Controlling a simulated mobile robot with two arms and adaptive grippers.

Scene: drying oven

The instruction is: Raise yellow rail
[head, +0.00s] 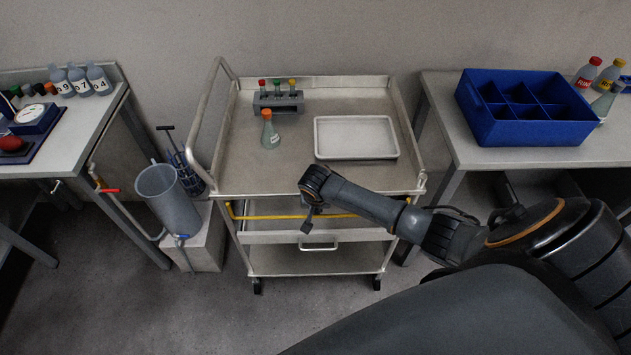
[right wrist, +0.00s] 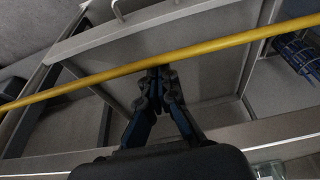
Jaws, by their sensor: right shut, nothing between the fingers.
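The yellow rail (head: 268,217) runs along the front of the metal cart, just below its top tray. It also crosses the right wrist view (right wrist: 215,48) as a slanted bar. My right gripper (head: 308,222) points down at the cart's front, by the middle of the rail. In the right wrist view its fingertips (right wrist: 157,76) are together and empty, at the rail's lower edge in the picture. I cannot tell whether they touch the rail. Part of the rail is hidden behind my right arm in the head view. My left gripper is not in view.
The cart top (head: 240,150) holds a white tray (head: 355,137), a tube rack (head: 278,103) and a flask (head: 270,135). A drawer handle (head: 319,246) sits below the rail. A grey cylinder (head: 170,200) stands left; a blue divided bin (head: 520,125) is on the right table.

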